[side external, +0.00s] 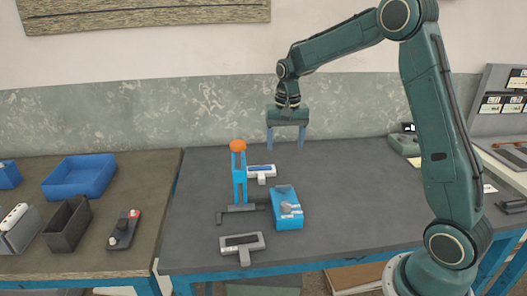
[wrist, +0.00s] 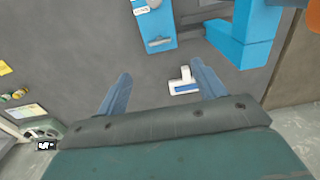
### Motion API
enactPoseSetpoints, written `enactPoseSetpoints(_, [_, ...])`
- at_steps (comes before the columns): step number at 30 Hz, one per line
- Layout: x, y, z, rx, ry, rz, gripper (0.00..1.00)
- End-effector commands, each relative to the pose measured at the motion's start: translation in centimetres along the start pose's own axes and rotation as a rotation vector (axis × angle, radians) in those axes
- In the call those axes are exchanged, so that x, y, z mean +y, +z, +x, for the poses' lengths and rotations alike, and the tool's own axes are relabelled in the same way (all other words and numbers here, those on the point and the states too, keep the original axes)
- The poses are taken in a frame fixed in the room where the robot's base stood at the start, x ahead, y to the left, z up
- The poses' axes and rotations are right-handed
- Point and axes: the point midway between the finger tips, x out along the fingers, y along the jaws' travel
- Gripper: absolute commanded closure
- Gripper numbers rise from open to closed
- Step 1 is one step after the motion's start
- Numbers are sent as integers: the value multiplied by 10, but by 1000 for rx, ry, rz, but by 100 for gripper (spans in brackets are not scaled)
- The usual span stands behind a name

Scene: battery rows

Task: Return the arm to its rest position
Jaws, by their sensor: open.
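My gripper (side external: 285,147) hangs above the back part of the dark work table (side external: 350,215), fingers pointing down, open with nothing between the fingers. In the wrist view the open fingers (wrist: 161,69) have a gap between them, with table surface beyond. A white T-shaped holder with a blue piece (side external: 261,170) stands on the table below and left of my gripper; it also shows in the wrist view (wrist: 183,80) near one finger, apart from it as far as I can tell.
A blue upright stand with an orange knob (side external: 239,180) is left of my gripper. A blue device (side external: 286,210) and a second T-shaped holder (side external: 242,244) lie nearer the front. Blue (side external: 78,177) and dark (side external: 68,225) bins sit on the left table. The table's right part is mostly clear.

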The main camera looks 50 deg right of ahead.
Motion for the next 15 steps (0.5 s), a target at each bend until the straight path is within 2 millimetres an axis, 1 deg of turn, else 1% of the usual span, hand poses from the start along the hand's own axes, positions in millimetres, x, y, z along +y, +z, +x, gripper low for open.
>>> enactPoseSetpoints(5, [-1, 20, -24, 32, -17, -54, 31])
enactPoseSetpoints(11, [1, 55, -57, 84, -43, -148, 31])
enactPoseSetpoints(15, [5, 82, -77, 123, -62, -217, 31])
